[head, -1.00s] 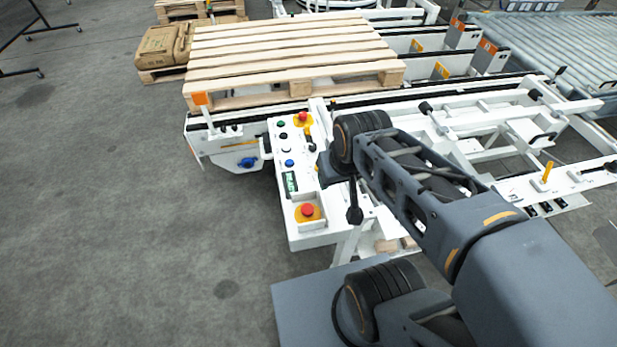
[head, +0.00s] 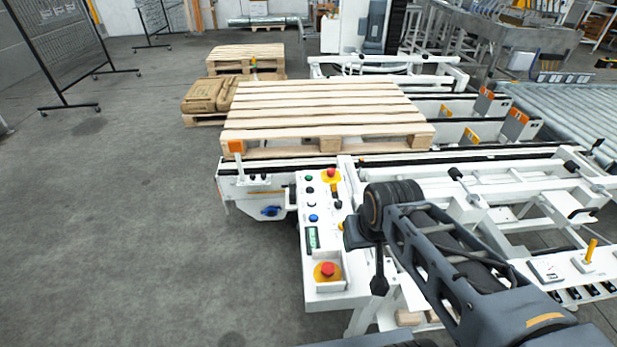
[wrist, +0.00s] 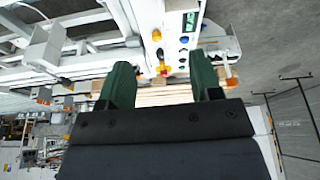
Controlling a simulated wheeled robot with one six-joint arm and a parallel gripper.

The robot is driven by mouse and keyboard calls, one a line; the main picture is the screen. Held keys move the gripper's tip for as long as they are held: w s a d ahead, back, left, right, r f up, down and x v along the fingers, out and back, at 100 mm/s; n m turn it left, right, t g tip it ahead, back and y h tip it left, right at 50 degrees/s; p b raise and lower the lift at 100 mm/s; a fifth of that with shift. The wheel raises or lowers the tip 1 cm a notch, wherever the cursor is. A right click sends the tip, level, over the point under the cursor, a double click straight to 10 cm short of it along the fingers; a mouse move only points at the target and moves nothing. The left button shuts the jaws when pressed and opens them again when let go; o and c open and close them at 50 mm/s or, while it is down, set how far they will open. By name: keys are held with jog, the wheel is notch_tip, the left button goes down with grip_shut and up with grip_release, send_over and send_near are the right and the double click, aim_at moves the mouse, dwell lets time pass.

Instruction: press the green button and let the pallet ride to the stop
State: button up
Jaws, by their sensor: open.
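The white control panel (head: 336,292) stands left of my arm in the head view. The small green button (head: 308,178) is at its far left corner, above a black button and a blue button (head: 313,218). The wooden pallet (head: 320,112) lies on the conveyor beyond the panel. In the wrist view my gripper (wrist: 162,65) is open and empty, its two green fingers apart. The panel (wrist: 207,35) appears upside down beyond the fingers, with the pallet (wrist: 165,97) between them. I see no finger touching a button.
Two red stop buttons on yellow bases sit on the panel, one near (head: 327,270) and one far (head: 331,174). Brown sacks (head: 207,94) and another pallet (head: 245,52) stand behind. A roller conveyor (head: 565,110) is at the right. Floor at left is clear.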

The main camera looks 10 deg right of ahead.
grip_shut()
dwell(0.3)
dwell(1.2)
